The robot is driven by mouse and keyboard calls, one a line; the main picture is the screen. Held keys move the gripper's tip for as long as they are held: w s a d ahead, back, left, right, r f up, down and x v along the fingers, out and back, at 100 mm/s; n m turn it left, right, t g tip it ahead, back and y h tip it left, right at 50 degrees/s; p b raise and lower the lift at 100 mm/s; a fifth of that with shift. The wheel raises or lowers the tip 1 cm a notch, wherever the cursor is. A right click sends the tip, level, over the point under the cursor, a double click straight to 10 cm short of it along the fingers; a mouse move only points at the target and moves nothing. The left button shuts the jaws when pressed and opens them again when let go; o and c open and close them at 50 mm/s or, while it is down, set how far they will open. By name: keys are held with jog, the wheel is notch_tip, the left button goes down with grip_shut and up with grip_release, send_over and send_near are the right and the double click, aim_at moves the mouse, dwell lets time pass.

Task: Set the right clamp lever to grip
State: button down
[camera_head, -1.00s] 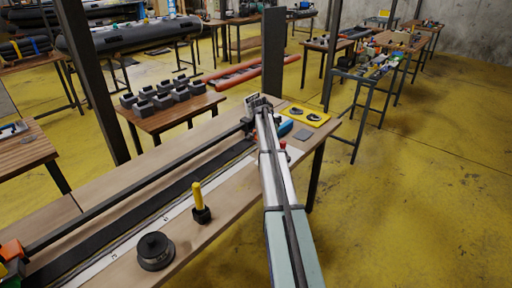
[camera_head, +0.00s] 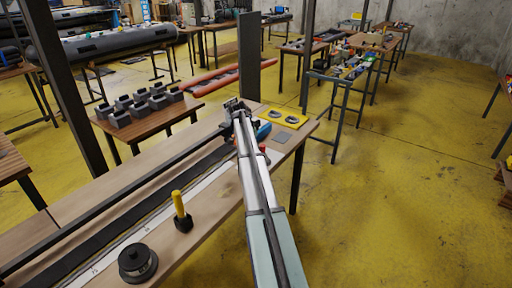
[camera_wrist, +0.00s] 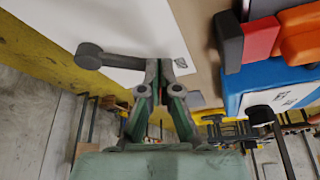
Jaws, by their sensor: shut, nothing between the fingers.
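A dark grey lever-like bar with a round knob (camera_wrist: 89,56) shows in the wrist view, left of my fingertips. It looks like the right clamp lever, but I cannot be sure. Its inner end reaches my gripper (camera_wrist: 160,72), which is shut with nothing between the fingers; whether they touch is unclear. In the head view my gripper (camera_head: 236,106) is at the far right end of the long bench (camera_head: 215,215). My arm and gripper hide most of the clamp area there, so the lever's setting cannot be read.
A blue body with orange and red parts (camera_wrist: 270,75) stands close right of my fingers. The yellow tray (camera_head: 299,125) and a grey square (camera_head: 283,138) lie near the bench end. A yellow-handled tool (camera_head: 180,207) and black round object (camera_head: 137,262) stand nearer on the bench.

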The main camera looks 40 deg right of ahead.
jog(key=a, duration=0.3)
jog(key=a+r, duration=0.1)
jog(key=shift+w+a+r, duration=0.1)
jog(key=shift+w+a, duration=0.05)
jog(key=shift+w, duration=0.25)
jog(key=b+v, duration=0.1)
jog(key=v, duration=0.7)
jog(key=shift+r+b, duration=0.35)
jog(key=shift+w, duration=0.1)
